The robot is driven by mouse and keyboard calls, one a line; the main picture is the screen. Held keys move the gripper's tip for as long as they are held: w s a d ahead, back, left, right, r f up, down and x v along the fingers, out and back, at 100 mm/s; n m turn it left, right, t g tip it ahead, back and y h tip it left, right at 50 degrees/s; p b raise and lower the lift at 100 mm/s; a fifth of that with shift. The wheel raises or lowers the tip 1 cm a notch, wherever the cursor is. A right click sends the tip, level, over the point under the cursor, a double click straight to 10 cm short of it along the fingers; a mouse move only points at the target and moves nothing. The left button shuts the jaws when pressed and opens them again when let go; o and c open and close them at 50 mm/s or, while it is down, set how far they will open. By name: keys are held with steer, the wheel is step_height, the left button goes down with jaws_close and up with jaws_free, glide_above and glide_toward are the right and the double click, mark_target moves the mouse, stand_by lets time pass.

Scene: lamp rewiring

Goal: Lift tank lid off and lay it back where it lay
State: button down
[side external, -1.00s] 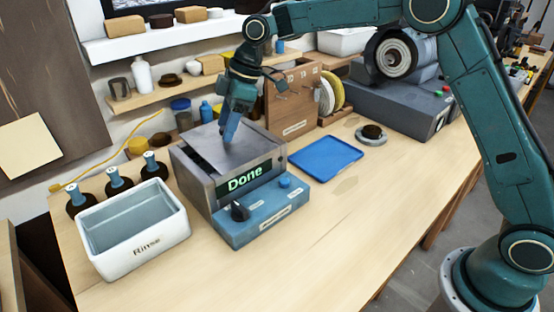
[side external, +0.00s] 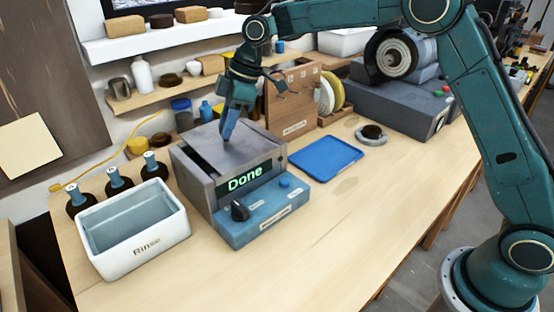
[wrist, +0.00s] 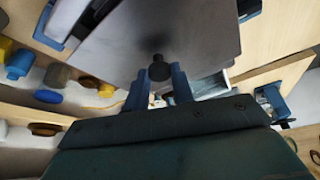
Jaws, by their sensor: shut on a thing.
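The grey tank (side external: 190,185) stands on the bench with a "Done" display and a blue control panel (side external: 265,212) on its front. Its flat grey lid (side external: 240,150) is at the tank's top, set to the right, and a dark strip of opening shows along the left. I cannot tell if the lid still touches the rim. My gripper (side external: 226,141) is above the lid. In the wrist view, its blue fingers (wrist: 159,76) are shut on the lid's black knob (wrist: 158,66), with the grey lid (wrist: 165,28) spread beyond them.
A blue mat (side external: 325,155) lies right of the tank, with bare bench in front of it. A white rinse basin (side external: 135,240) and several dark bottles (side external: 118,182) stand to the left. A wooden rack (side external: 293,100) stands behind. A small round dish (side external: 371,135) is beyond the mat.

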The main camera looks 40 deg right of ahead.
mark_target(234, 141)
steer(key=shift+r, duration=0.1)
step_height(234, 141, up, 10)
stand_by(0.8)
steer(key=shift+s, duration=0.1)
stand_by(0.7)
steer(key=s+d+f+n+g, duration=0.1)
steer(key=s+d+f+n, duration=0.1)
steer(key=s+f, duration=0.35)
steer(key=s+d+f+n, duration=0.1)
steer(key=s+d+f, duration=0.15)
steer(key=s, duration=0.65)
steer(key=s+d+f+n+g, duration=0.1)
steer(key=s+d+f+n, duration=0.15)
steer(key=s, duration=0.45)
steer(key=s+a+f+n+g+h, duration=0.2)
steer(key=s+a+f+n, duration=0.3)
steer(key=n, duration=0.7)
steer(key=shift+s+a+n+g, duration=0.4)
steer(key=shift+a+g, duration=0.5)
steer(key=shift+a, duration=0.35)
steer(key=shift+f, duration=0.25)
